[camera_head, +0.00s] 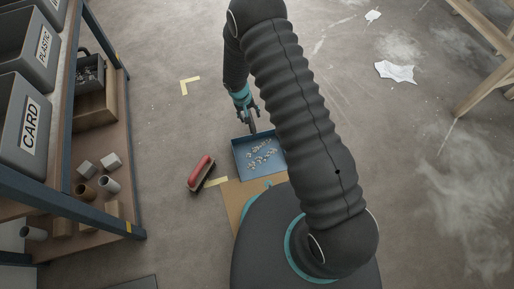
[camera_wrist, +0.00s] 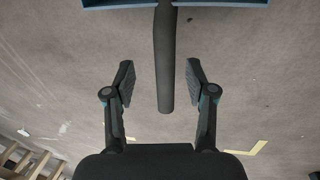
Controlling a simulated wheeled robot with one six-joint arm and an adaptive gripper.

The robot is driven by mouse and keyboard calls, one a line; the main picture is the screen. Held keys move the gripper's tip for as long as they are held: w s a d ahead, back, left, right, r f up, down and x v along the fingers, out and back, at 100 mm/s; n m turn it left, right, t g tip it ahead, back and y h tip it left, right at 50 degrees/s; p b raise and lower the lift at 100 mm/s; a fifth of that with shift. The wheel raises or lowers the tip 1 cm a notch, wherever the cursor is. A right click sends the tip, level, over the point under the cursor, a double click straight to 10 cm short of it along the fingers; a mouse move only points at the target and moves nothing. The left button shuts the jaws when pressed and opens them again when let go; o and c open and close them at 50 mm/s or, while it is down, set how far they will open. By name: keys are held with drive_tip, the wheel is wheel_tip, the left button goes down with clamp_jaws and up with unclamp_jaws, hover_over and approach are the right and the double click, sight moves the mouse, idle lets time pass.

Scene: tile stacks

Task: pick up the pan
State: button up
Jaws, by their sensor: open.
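The pan is a blue dustpan (camera_head: 236,160) lying on the floor with pale crumbs of debris in it. Its blue edge (camera_wrist: 215,2) shows at the top of the wrist view. Its dark handle (camera_wrist: 164,85) runs down between my fingers there. My gripper (camera_head: 251,113) is at the handle end of the pan, on the far side of the tray. In the wrist view my gripper (camera_wrist: 159,68) is open, with one finger on each side of the handle and a visible gap to both. My arm hides part of the pan's right side in the head view.
A red-backed brush (camera_head: 201,171) lies left of the pan. A cardboard sheet (camera_head: 234,198) lies nearer my base. A shelf (camera_head: 124,150) with grey bins, cups and blocks stands at left. Paper scraps (camera_head: 395,72) and a wooden frame (camera_head: 487,88) are at right. Floor beyond the pan is mostly clear.

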sight(255, 136)
drive_tip(key=f, duration=0.4)
drive_tip(key=shift+s+d+f+b, duration=0.1)
drive_tip(key=shift+s+d+b, duration=0.1)
drive_tip(key=shift+s+b, duration=0.2)
drive_tip(key=shift+d+f, duration=0.1)
drive_tip(key=shift+f, duration=0.4)
clamp_jaws()
